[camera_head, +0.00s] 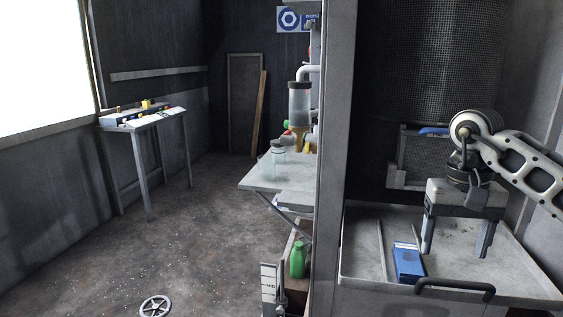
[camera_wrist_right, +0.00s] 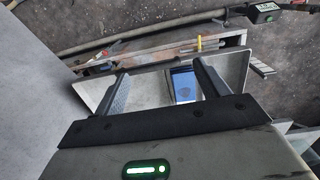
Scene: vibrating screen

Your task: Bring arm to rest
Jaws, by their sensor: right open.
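My right gripper (camera_head: 456,236) is at the right of the head view, pointing down over a grey metal tray (camera_head: 365,215). Its two fingers are spread apart with nothing between them that I can see held. A blue box-like object (camera_head: 408,262) lies in the tray, left of and below the fingers. In the right wrist view the open fingers (camera_wrist_right: 160,85) reach toward the tray, and the blue object (camera_wrist_right: 183,84) shows between them, near the right finger. It appears apart from the fingers. My left gripper is not in view.
A dark handle (camera_head: 455,288) is on the tray's front edge. A grey post (camera_head: 335,150) stands left of the tray. Open floor lies at left.

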